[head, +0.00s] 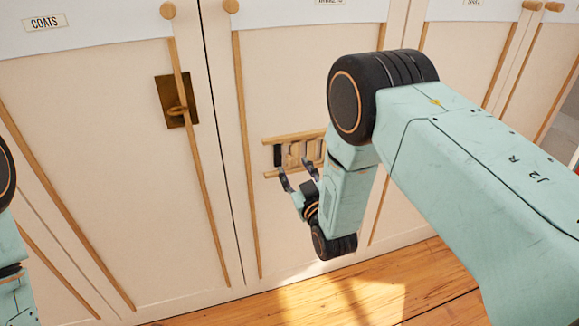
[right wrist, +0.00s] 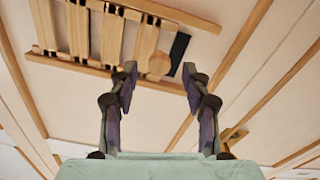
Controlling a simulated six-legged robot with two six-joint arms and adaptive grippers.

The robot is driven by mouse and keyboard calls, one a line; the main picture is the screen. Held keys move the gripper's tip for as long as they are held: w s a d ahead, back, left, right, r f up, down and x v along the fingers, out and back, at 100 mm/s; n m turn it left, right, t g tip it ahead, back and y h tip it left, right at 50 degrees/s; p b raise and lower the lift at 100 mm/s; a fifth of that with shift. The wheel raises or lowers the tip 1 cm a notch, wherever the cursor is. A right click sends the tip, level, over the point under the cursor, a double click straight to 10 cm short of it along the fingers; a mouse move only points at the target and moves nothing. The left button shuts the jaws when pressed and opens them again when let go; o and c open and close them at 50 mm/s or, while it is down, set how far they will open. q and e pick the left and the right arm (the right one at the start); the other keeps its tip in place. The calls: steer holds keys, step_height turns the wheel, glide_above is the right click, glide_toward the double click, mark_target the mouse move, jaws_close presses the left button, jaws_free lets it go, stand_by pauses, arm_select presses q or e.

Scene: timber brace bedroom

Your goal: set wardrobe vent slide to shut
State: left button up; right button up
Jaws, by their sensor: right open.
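The wardrobe vent (head: 268,140) is a small wooden frame with two rails and upright slats, set low in a cream door. One dark slot (head: 277,156) shows at its left end in the head view; the right end is hidden behind my arm. In the right wrist view the vent (right wrist: 150,8) appears turned over, with a round wooden knob (right wrist: 159,63) beside the dark slot (right wrist: 178,53). My right gripper (head: 296,170) is open in front of the vent. In the right wrist view its fingertips (right wrist: 160,75) stand either side of the knob, apart from it.
A brass plate with a ring (head: 177,105) is on the door to the left, under a COATS label (head: 45,22). Wooden strips (head: 245,150) run up the doors, with round knobs (head: 231,6) at the top. The wooden floor (head: 400,290) is clear.

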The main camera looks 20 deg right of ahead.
mark_target(292, 164)
steer(key=shift+w+d+f+b, duration=0.1)
steer(key=shift+w+b, duration=0.2)
steer(key=shift+w, duration=1.55)
steer(key=shift+c, duration=0.4)
jaws_close()
